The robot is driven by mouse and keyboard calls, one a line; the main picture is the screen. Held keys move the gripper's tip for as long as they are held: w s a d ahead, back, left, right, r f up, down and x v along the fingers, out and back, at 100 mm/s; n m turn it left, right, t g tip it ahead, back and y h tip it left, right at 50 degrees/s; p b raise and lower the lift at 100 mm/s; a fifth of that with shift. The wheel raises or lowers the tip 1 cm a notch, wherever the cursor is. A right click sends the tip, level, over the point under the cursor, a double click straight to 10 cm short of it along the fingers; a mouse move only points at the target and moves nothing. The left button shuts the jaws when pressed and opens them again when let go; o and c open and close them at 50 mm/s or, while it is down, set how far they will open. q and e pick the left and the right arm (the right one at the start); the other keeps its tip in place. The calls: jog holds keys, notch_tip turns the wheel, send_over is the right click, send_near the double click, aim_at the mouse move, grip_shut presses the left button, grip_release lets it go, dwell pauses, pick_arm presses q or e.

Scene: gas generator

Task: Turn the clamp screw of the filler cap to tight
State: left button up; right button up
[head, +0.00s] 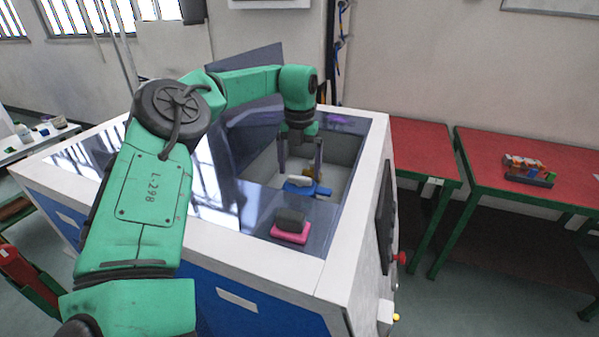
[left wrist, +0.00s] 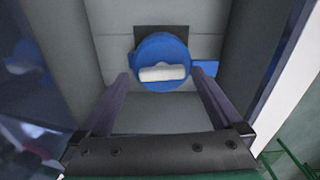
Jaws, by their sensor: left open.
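The filler cap is a round blue disc (left wrist: 150,49) on the light grey wall of a recess. A white bar (left wrist: 163,73), which looks like its clamp screw, lies across the cap, nearly level in the left wrist view. In the head view the blue part (head: 305,188) shows low in the recess, partly behind my fingers. My left gripper (head: 301,172) reaches down into the recess, open and empty. In the left wrist view its fingertips (left wrist: 163,78) stand apart, one to each side of the white bar; contact cannot be told. My right gripper is not in view.
The recess is in a white-framed machine (head: 340,245) with dark glossy panels. A pink block with a grey top (head: 290,232) is on the front panel. The recess walls stand close around my gripper. Red tables (head: 500,160) stand to the right, beyond a gap of floor.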

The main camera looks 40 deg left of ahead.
pick_arm(q)
jog(key=shift+f, duration=0.7)
jog(key=shift+d+f, duration=0.1)
jog(key=shift+f, duration=0.15)
jog(key=shift+s+d, duration=0.15)
jog(key=shift+s, duration=0.15)
jog(key=c, duration=1.2)
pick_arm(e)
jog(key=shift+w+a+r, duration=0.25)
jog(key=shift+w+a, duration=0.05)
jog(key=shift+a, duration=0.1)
